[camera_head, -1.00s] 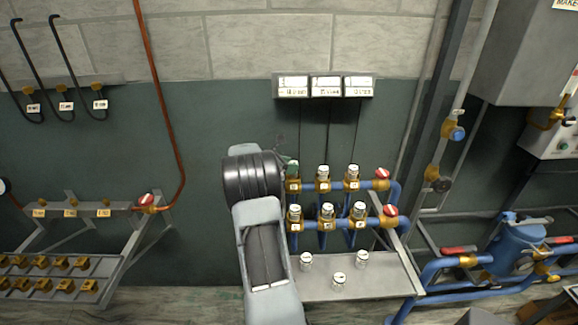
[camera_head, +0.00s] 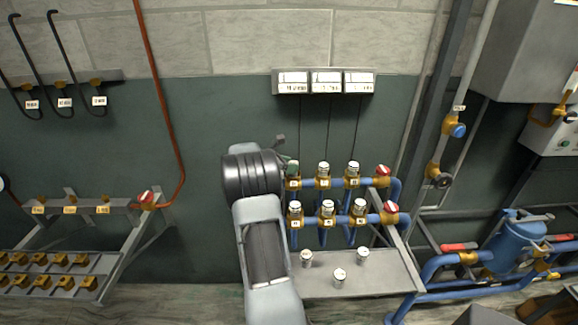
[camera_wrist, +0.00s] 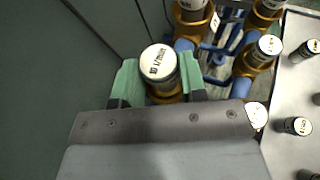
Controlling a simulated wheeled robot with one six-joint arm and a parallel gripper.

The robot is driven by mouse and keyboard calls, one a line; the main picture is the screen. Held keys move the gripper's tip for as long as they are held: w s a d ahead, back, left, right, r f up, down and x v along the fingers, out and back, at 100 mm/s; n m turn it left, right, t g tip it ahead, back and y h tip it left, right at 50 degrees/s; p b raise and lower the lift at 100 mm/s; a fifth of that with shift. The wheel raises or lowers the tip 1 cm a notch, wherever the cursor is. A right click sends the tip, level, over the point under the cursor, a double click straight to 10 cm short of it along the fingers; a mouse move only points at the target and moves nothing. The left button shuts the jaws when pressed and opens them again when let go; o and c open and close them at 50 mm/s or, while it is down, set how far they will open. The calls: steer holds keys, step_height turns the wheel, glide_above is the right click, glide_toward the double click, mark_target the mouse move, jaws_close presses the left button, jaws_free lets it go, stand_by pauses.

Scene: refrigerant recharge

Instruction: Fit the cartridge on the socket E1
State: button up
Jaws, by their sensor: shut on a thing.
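The cartridge (camera_wrist: 160,64), with a white cap marked "10 l/min", is between the green fingers of my gripper (camera_wrist: 160,82) in the wrist view. My gripper is shut on it. Directly under it is a brass socket (camera_wrist: 166,97). In the head view, this is the left socket (camera_head: 293,185) of the upper row; its tag is too small to read. The cartridge looks upright and in line with the socket, but I cannot tell whether it is fully seated. In the head view my wrist hides most of it; a green finger (camera_head: 291,168) shows.
Other capped cartridges stand in the neighbouring sockets, such as the upper middle one (camera_head: 323,169) and the lower left one (camera_head: 295,208). Several loose cartridges (camera_head: 340,276) stand on the grey shelf (camera_head: 385,284) below. Red-handled valves (camera_head: 383,171) sit at the right pipe ends.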

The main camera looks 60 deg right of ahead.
steer(key=shift+f, duration=0.3)
steer(key=shift+f+b, duration=0.25)
steer(key=shift+b, duration=0.05)
steer(key=o, duration=1)
steer(key=shift+o, duration=0.2)
steer(key=b+v, duration=0.1)
steer(key=v, duration=1.2)
steer(key=shift+w+a+r, duration=0.15)
steer(key=shift+w+a, duration=0.05)
steer(key=shift+a, duration=0.1)
steer(key=shift+r, duration=0.1)
step_height(320, 180, up, 6)
steer(key=p, duration=0.6)
